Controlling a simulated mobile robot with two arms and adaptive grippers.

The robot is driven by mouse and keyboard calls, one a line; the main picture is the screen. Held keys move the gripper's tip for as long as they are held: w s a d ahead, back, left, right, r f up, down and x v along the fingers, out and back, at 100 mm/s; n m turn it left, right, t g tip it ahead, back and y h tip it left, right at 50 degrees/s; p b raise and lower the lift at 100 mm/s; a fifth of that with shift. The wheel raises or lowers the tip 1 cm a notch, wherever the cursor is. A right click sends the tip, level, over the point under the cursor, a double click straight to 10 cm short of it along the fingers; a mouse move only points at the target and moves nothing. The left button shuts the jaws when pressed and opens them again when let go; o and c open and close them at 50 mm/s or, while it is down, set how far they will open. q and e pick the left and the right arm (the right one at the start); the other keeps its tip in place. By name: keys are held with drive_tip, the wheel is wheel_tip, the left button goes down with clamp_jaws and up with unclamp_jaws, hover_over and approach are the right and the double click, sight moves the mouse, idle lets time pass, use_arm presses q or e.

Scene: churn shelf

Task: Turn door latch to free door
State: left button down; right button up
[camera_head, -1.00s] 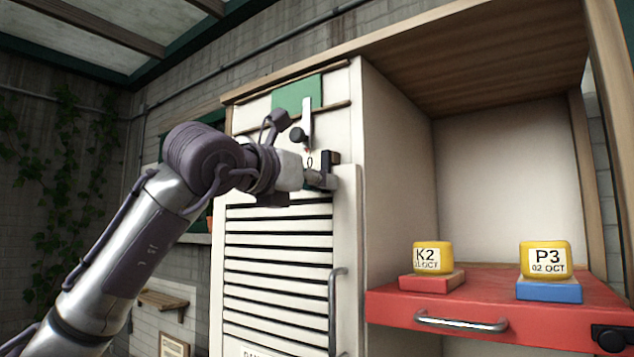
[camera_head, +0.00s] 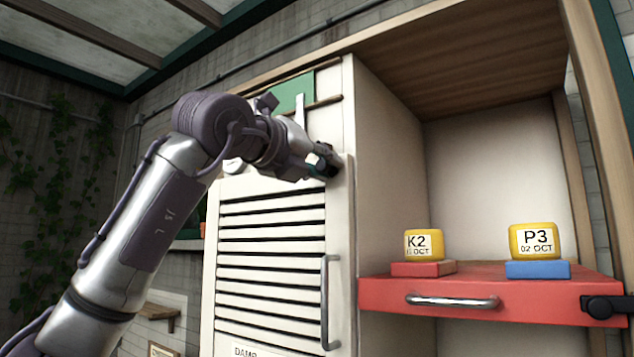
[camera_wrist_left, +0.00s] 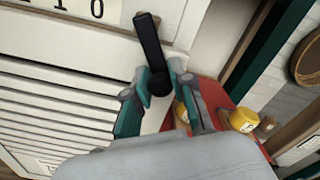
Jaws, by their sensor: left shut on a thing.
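The door (camera_head: 270,215) is a white louvred panel on the cabinet's left half, and it looks closed. The door latch is a black lever (camera_wrist_left: 149,40) with a round end in the left wrist view. My left gripper (camera_head: 328,163) is at the door's upper right edge and hides most of the latch in the head view. In the left wrist view its teal fingers (camera_wrist_left: 161,72) stand on either side of the lever's round end, shut on it. My right gripper is not in view.
A metal door handle (camera_head: 325,300) is below my left gripper. To the right, a red drawer or shelf (camera_head: 480,285) bears two yellow blocks, K2 (camera_head: 424,245) and P3 (camera_head: 534,241). A dark fitting (camera_head: 603,307) is at its right end.

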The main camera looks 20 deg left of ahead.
use_arm(q)
drive_tip(key=n, duration=0.2)
drive_tip(key=d+n+b, duration=0.1)
drive_tip(key=shift+s+r, duration=0.2)
drive_tip(key=shift+r, duration=0.1)
drive_tip(key=n, duration=0.1)
drive_tip(key=r+n+b, duration=0.1)
drive_tip(key=shift+s+d+n, duration=0.1)
drive_tip(key=shift+d+n, duration=0.15)
drive_tip(key=shift+n, duration=0.05)
drive_tip(key=shift+d+r+n+b, duration=0.1)
drive_tip(key=shift+r+n, duration=0.3)
drive_tip(key=shift+n, duration=0.6)
drive_tip(key=shift+d+r+n+b, duration=0.1)
drive_tip(key=shift+r+n, duration=0.25)
drive_tip(key=shift+n, duration=0.65)
drive_tip(key=shift+d+r+n+b, duration=0.1)
drive_tip(key=shift+r+n, duration=0.3)
drive_tip(key=shift+n, duration=0.6)
drive_tip(key=shift+s, duration=0.1)
drive_tip(key=c, duration=1)
unclamp_jaws()
drive_tip(key=shift+a, duration=0.1)
drive_tip(key=shift+c, duration=0.2)
drive_tip(key=shift+o, duration=0.2)
